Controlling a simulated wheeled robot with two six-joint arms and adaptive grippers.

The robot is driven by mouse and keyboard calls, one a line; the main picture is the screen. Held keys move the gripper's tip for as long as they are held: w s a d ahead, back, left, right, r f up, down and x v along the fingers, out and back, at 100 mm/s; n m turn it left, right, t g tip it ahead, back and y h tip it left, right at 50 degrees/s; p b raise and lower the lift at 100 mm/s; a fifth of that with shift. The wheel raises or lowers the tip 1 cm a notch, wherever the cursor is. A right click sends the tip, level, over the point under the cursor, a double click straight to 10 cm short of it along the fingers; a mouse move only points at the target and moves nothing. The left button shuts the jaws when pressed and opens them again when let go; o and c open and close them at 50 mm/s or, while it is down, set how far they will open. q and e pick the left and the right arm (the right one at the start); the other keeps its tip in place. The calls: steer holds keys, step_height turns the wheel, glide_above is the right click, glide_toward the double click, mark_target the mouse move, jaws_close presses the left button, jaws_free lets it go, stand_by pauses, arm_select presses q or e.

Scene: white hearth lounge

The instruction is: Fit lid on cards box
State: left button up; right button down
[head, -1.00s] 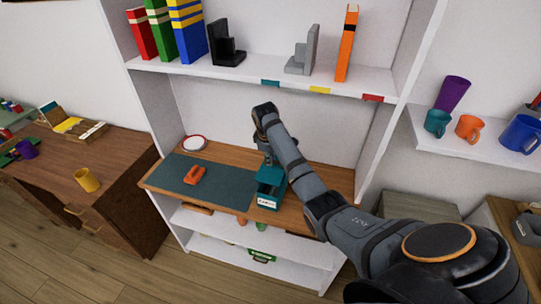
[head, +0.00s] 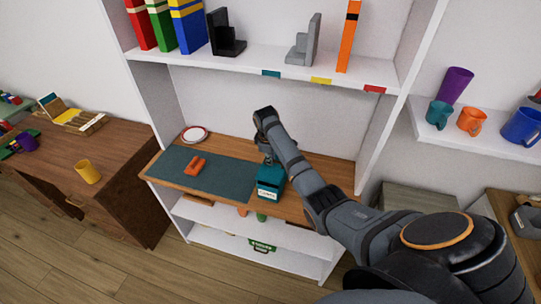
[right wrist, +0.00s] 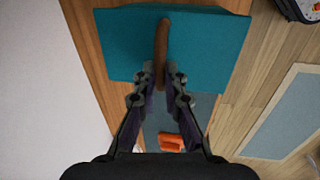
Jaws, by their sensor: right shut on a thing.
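The teal cards box (head: 269,193), with a white label on its front, stands at the right end of the dark mat on the wooden shelf. My right gripper (head: 267,157) is above it, pointing down. In the right wrist view my right gripper (right wrist: 161,78) is shut on the brown handle of the teal lid (right wrist: 215,50). The lid is flat and lies over the box top, hiding its opening. Whether it is fully seated or slightly raised I cannot tell. My left gripper is not in view.
An orange object (head: 195,166) lies on the dark mat (head: 225,183). A white plate with a red rim (head: 195,134) is at the back left. The upper shelf (head: 255,66) with books and bookends overhangs behind. Bare wood lies right of the box.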

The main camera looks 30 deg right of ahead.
steer(key=shift+f, duration=1.15)
steer(key=c, duration=1.4)
jaws_free()
steer(key=shift+o, duration=0.2)
steer(key=shift+r, duration=0.1)
step_height(320, 180, up, 12)
steer(key=s+a, duration=0.1)
steer(key=shift+s+a, duration=0.2)
steer(key=shift+a, duration=0.2)
steer(key=shift+f, duration=0.25)
